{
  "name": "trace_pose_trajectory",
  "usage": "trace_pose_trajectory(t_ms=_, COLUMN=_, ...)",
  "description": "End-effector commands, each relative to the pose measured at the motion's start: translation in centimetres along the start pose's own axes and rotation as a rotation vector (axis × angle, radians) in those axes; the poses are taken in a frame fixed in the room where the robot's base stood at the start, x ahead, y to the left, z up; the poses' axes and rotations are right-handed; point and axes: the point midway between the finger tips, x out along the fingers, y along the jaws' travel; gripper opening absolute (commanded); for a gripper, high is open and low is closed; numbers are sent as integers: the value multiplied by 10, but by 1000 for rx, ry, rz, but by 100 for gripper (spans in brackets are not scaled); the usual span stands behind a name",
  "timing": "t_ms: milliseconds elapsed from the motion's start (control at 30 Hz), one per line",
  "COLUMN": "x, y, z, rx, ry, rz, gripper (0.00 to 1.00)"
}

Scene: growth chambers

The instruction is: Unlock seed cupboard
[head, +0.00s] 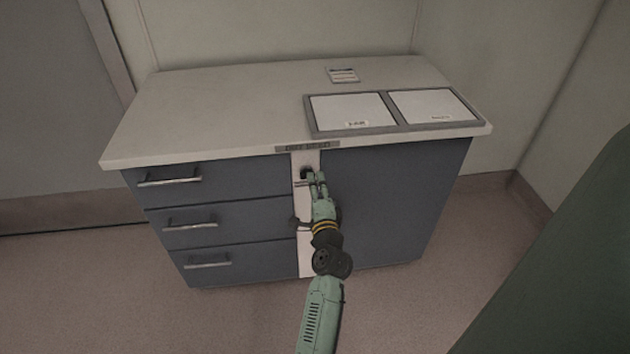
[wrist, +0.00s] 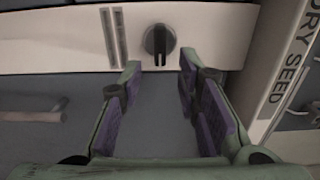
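The seed cupboard (head: 385,205) is a blue-grey cabinet with a pale top and a "DRY SEED" label (head: 307,146), which also shows in the wrist view (wrist: 290,52). A pale vertical strip (head: 305,262) runs between the drawers and the plain right-hand door. A dark round knob (wrist: 160,40) sits on that strip just under the label; it is partly visible in the head view (head: 306,173). Its ridge points down in the wrist view. My gripper (wrist: 160,67) is open and empty, its fingertips just short of the knob, one to either side. It also shows in the head view (head: 315,178).
Three drawers with bar handles (head: 170,180) fill the left side. A bar handle (wrist: 32,116) sits at the left of the wrist view. Two white panels in a grey frame (head: 310,118) and a small card (head: 342,75) lie on top. The floor in front is clear.

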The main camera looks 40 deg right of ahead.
Motion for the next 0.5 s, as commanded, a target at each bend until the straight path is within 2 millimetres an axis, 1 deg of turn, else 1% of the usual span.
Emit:
trace_pose_trajectory(t_ms=33, x=-12, y=1, z=0, rx=-1, ry=1, rz=2, gripper=30)
trace_pose_trajectory(t_ms=100, x=-28, y=2, z=0, rx=-1, ry=1, rz=3, gripper=30)
trace_pose_trajectory(t_ms=300, x=-69, y=1, z=0, rx=-1, ry=0, rz=3, gripper=30)
trace_pose_trajectory(t_ms=400, x=-84, y=1, z=0, rx=-2, ry=0, rz=3, gripper=30)
trace_pose_trajectory(t_ms=500, x=-93, y=1, z=0, rx=0, ry=0, rz=2, gripper=30)
